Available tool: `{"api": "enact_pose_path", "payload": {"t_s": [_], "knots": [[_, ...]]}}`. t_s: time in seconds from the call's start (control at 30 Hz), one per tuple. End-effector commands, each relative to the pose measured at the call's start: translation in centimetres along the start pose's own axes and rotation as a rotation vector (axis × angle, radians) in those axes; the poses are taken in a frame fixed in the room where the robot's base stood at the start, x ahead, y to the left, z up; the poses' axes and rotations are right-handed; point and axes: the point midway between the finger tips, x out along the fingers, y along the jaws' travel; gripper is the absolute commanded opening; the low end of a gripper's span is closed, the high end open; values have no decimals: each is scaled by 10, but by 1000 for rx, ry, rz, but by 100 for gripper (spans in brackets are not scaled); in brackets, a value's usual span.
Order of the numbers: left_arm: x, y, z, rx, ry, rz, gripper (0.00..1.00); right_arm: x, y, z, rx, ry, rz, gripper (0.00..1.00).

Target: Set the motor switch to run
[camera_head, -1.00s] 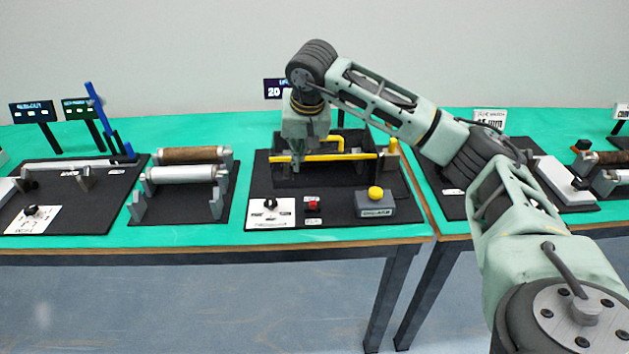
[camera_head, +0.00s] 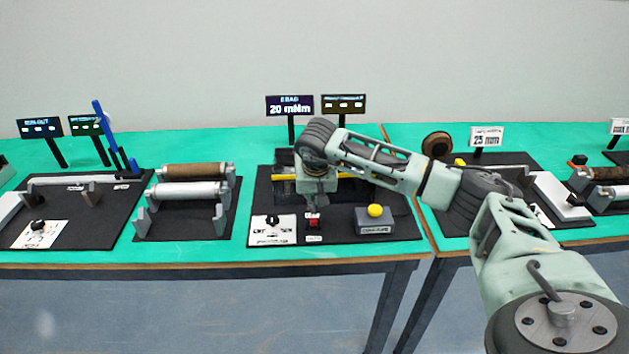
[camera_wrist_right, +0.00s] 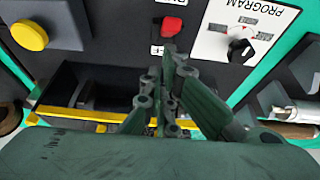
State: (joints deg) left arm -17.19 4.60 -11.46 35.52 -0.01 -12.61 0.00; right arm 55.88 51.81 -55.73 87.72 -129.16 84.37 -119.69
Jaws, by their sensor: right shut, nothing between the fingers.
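A small red switch (camera_head: 313,223) sits on the black board of the middle station, between a white plate and a grey button box. It also shows in the right wrist view (camera_wrist_right: 173,25), with a small label beside it that I cannot fully read. My right gripper (camera_head: 312,208) is shut and empty, pointing down just behind and above the red switch. In the right wrist view its fingertips (camera_wrist_right: 168,56) are close to the switch; I cannot tell whether they touch it. The switch's exact position is hard to tell. My left gripper is not in view.
A black knob (camera_head: 272,220) on a white plate marked PROGRAM (camera_wrist_right: 245,28) stands left of the switch. A yellow button (camera_head: 375,210) on a grey box stands right. Yellow bars (camera_wrist_right: 75,114) lie behind. A display (camera_head: 290,105) reads 20 mNm.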

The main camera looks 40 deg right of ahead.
Motion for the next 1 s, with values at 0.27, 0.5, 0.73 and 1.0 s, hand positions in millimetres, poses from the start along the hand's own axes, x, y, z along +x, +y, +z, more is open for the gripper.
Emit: {"api": "enact_pose_path", "payload": {"t_s": [0.27, 0.5, 0.73, 1.0], "knots": [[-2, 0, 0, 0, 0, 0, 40, 1, 0, 6, 2, 1, 0, 0], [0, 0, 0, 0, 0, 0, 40, 1, 0, 8, 1, 1, -1, 0], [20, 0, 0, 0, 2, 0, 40, 1, 0, 22, -1, 2, 0, 0], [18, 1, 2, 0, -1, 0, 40, -2, 0, 23, 1, -2, 0, 0]]}}
